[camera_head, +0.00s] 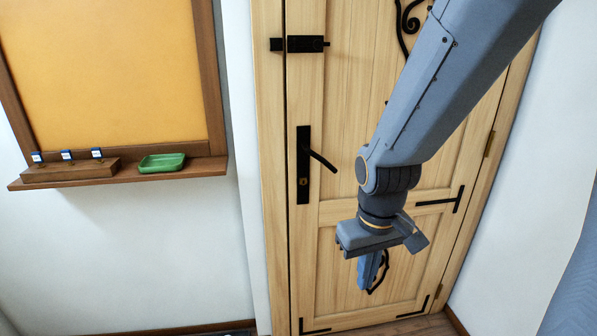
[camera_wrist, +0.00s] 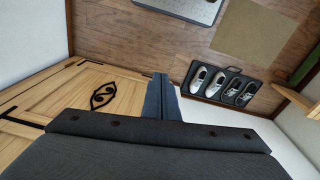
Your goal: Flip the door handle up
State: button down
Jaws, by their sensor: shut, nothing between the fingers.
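The black door handle (camera_head: 321,160) is a lever on a tall black plate at the left side of a light wooden door (camera_head: 345,120). The lever points right and slopes down from its pivot. My gripper (camera_head: 368,284) hangs in front of the door, below and to the right of the handle, pointing down and apart from it. In the wrist view my gripper (camera_wrist: 160,78) has its fingers together with nothing between them. The handle is not visible in the wrist view.
A black bolt (camera_head: 305,44) sits higher on the door. Left of the door, a wooden ledge (camera_head: 205,168) under an orange board holds a green tray (camera_head: 162,163). The wrist view shows a shoe tray (camera_wrist: 225,99) on the floor and a mat (camera_wrist: 254,34).

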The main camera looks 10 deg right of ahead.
aim_at(320, 158)
jog(key=w+d+r+n+t+p, duration=0.1)
jog(key=w+d+n+t, duration=0.2)
jog(key=w+n, duration=0.35)
jog(key=w+d+r+n+t+p, duration=0.1)
jog(key=w+d+r+n+t, duration=0.15)
jog(key=w+n, duration=0.45)
jog(key=w+a+r+n+t+y+p, duration=0.45)
jog(key=w+n, duration=0.55)
jog(key=n, duration=0.6)
jog(key=w+a+y+p, duration=0.1)
jog(key=w+p, duration=0.1)
jog(key=w, duration=0.6)
jog(key=shift+w+y, duration=0.35)
jog(key=shift+w, duration=0.05)
jog(key=shift+d+n, duration=0.1)
jog(key=shift+n, duration=0.15)
